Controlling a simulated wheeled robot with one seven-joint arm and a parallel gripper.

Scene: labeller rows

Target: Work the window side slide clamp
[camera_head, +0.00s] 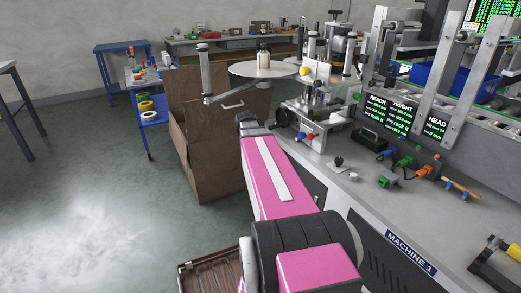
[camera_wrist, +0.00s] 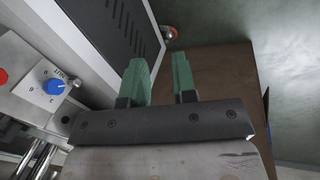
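My gripper shows in the wrist view as two green fingers (camera_wrist: 160,80) held apart with nothing between them. In that view it is beside a grey cabinet side and in front of a brown wooden panel. In the head view my pink arm reaches toward the labeller and mostly hides the gripper. I cannot tell which fitting is the window side slide clamp. Small fittings on the labeller bench include red and blue knobs (camera_head: 308,137), a black handle (camera_head: 370,140), green knobs (camera_head: 405,160) and an orange part (camera_head: 428,169).
A brown wooden crate (camera_head: 215,165) stands left of the labeller (camera_head: 310,95). In the wrist view a blue dial knob (camera_wrist: 53,87) sits on a pale panel at left. A blue trolley (camera_head: 150,115) stands further back. The floor at left (camera_head: 80,215) is clear.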

